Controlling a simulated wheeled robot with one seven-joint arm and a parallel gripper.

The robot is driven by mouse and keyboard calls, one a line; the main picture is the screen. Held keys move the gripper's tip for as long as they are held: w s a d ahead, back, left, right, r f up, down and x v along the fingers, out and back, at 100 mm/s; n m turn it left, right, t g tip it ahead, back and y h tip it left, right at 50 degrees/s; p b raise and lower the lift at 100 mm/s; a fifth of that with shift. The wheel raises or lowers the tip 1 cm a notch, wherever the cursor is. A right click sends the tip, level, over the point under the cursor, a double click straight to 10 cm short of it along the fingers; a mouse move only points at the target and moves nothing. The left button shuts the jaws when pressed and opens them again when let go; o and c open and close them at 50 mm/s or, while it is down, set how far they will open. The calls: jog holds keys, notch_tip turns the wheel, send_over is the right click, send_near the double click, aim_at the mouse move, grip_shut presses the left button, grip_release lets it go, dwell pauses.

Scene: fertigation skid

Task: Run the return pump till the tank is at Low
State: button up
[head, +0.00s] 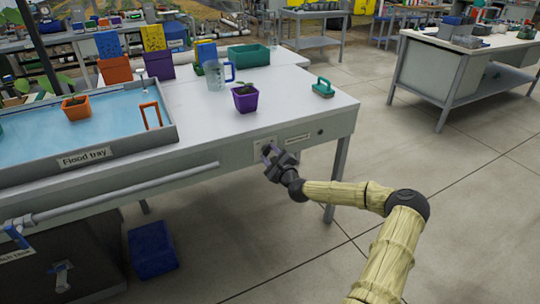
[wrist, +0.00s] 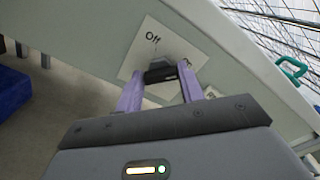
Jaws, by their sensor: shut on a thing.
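A white switch plate (wrist: 140,48) marked "Off" is on the front panel of the bench; a second word at its right is mostly hidden. My gripper (wrist: 162,74) has its purple fingers closed around a dark switch knob (wrist: 160,68) on this plate. In the head view my gripper (head: 272,154) is at the bench front and covers most of the plate (head: 262,142). The flood tray (head: 86,160) on the bench's left holds blue water (head: 100,118). No tank level mark is readable.
On the bench stand a purple pot (head: 245,98), a clear jug (head: 215,76) and a green-handled block (head: 323,88). An orange frame (head: 151,116) stands in the tray. A blue crate (head: 152,250) is on the floor. Open floor lies to the right.

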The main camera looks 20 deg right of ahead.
jog(key=shift+n, duration=0.5)
jog(key=n, duration=0.3)
jog(key=shift+a+f+n, duration=0.1)
jog(key=shift+f+n, duration=0.05)
jog(key=shift+n, duration=0.15)
jog(key=n, duration=0.4)
jog(key=shift+n, duration=0.3)
jog(key=n, duration=0.4)
jog(key=shift+f+b, duration=0.15)
jog(key=shift+b, duration=0.15)
jog(key=n, duration=0.4)
jog(key=shift+f+n, duration=0.1)
jog(key=shift+n, duration=0.2)
jog(key=o, duration=1)
jog(key=shift+s, duration=0.15)
jog(key=s+p, duration=0.2)
jog(key=s, duration=1.5)
jog(key=shift+d+p, duration=0.3)
jog(key=shift+d, duration=0.05)
